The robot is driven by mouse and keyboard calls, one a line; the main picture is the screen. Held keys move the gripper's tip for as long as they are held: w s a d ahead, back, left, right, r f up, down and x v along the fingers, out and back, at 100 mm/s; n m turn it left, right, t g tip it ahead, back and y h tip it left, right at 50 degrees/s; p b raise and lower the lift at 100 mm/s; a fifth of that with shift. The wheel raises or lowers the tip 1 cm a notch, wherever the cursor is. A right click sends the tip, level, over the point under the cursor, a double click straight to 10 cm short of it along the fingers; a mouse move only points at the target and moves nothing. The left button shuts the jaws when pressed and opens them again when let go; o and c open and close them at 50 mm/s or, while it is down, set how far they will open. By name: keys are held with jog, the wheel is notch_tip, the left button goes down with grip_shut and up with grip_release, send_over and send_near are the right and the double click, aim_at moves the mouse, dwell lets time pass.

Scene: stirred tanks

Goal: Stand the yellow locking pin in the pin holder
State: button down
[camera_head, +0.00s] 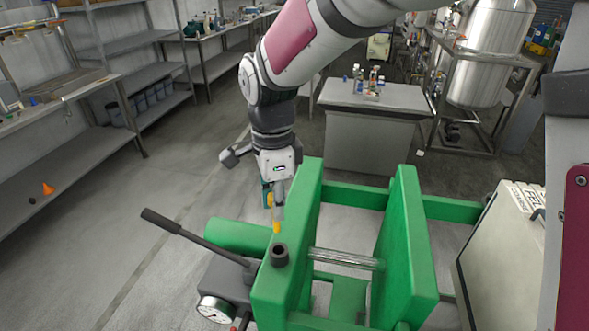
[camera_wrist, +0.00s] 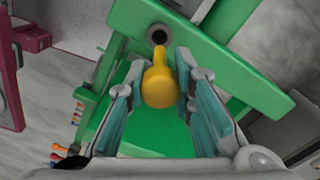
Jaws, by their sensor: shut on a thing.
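The yellow locking pin (camera_head: 277,227) is held in my gripper (camera_head: 274,207), pointing down. The wrist view shows its round yellow head (camera_wrist: 161,88) between the teal finger pads of my gripper (camera_wrist: 160,72), with the shank pointing away from the camera. The pin holder (camera_head: 279,256) is a short dark upright collar on top of the green frame's near left beam. In the head view the pin's lower end is just above the collar, with a small gap. In the wrist view the holder's dark opening (camera_wrist: 158,35) lies just beyond the shank's end.
The green frame (camera_head: 409,240) has two tall side plates joined by a metal rod (camera_head: 346,260). A pump with a black lever (camera_head: 190,234) and a gauge (camera_head: 215,309) stands at its left. A pale cabinet (camera_head: 505,260) is at the right. Open floor lies left.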

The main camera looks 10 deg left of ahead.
aim_at(278, 231)
jog(key=shift+f+b, duration=1.45)
jog(key=shift+f, duration=3.25)
jog(key=shift+f, duration=0.1)
jog(key=c, duration=1.3)
grip_release()
notch_tip(278, 231, up, 12)
